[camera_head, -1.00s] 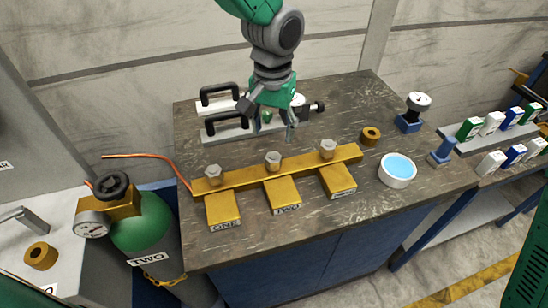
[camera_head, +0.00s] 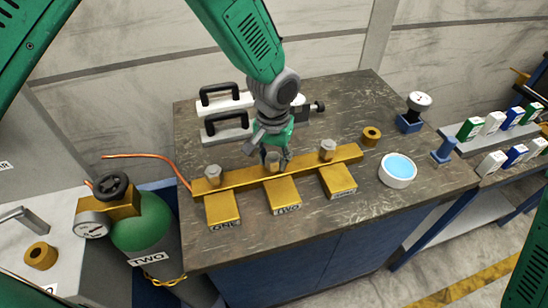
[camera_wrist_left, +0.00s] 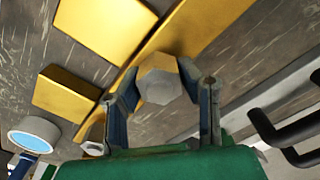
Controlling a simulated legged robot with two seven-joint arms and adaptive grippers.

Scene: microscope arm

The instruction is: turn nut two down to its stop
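Nut two (camera_head: 273,158) is a grey hex nut on the brass bar (camera_head: 240,178), above the brass block labelled TWO (camera_head: 284,194). In the left wrist view the nut (camera_wrist_left: 160,79) sits just ahead of and between the fingertips. My left gripper (camera_head: 268,160) comes down over this nut from behind and partly hides it. My right gripper is not in view.
Similar nuts stand at block ONE (camera_head: 213,174) and at the right block (camera_head: 327,149). Behind are black-handled clamps (camera_head: 226,125). A brass ring (camera_head: 371,136) and a white dish (camera_head: 397,170) lie to the right. A green cylinder (camera_head: 145,225) stands left of the table.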

